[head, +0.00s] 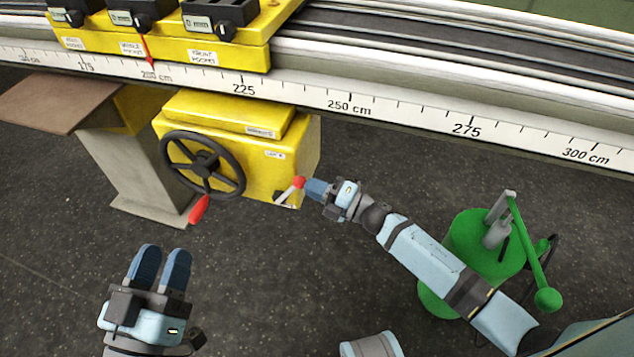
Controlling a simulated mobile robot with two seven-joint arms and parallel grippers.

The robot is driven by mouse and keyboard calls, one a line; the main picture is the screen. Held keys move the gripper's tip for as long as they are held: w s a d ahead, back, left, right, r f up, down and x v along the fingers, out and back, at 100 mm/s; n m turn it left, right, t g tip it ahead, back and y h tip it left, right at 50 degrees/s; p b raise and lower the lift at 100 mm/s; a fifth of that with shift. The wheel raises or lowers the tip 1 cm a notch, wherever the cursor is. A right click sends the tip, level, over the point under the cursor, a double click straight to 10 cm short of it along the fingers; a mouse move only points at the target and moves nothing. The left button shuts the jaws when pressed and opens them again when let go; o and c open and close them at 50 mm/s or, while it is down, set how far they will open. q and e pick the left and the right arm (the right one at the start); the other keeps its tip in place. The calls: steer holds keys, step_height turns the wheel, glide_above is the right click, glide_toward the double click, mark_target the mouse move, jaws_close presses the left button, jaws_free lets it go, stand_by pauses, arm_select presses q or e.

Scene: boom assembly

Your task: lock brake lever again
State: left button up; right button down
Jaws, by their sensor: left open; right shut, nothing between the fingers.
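The brake lever (287,194) is a short pale rod with a red ball knob (299,183), low on the right side of the yellow crank box (287,165). My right gripper (310,188) is shut and empty, its fingertips right at the red knob; I cannot tell whether they touch it. The lever slants up to the right from its base. My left gripper (160,266) is open and empty over the floor, below and left of the handwheel (205,164).
The black handwheel has a red handle (199,209) hanging down. A long ruler rail (350,107) runs above the box, with a yellow carriage (175,40) on it. A green drum with a lever (470,240) stands at right, near my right arm. Floor between the grippers is clear.

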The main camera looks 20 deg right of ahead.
mark_target(297, 180)
steer(key=shift+g+h, duration=0.8)
steer(key=shift+h, duration=0.1)
steer(key=r+p, duration=0.1)
steer(key=p, duration=0.2)
steer(key=w+a+r+p, duration=0.1)
steer(key=p, duration=0.2)
steer(key=a+r+p, duration=0.1)
steer(key=p, duration=0.2)
steer(key=shift+w+r, duration=0.15)
steer(key=shift+w, duration=0.1)
steer(key=shift+w+a+r+n+g+h+p, duration=0.1)
steer(key=shift+w+a+n+g+h+p, duration=0.3)
steer(key=shift+p, duration=0.7)
steer(key=shift+a+p, duration=0.35)
steer(key=shift+w+a+r+p, duration=0.25)
steer(key=shift+w+a+p, duration=0.5)
steer(key=shift+a, duration=0.4)
arm_select(q)
steer(key=s+a+f+g+y, duration=0.2)
steer(key=a+f+g+y, duration=0.3)
steer(key=f, duration=0.6)
steer(key=shift+s+a+g+y, duration=0.35)
steer(key=shift+a+g, duration=0.3)
steer(key=shift+g, duration=0.35)
arm_select(e)
steer(key=shift+w+a, duration=0.1)
steer(key=shift+a+r, duration=0.1)
steer(key=shift+r, duration=0.1)
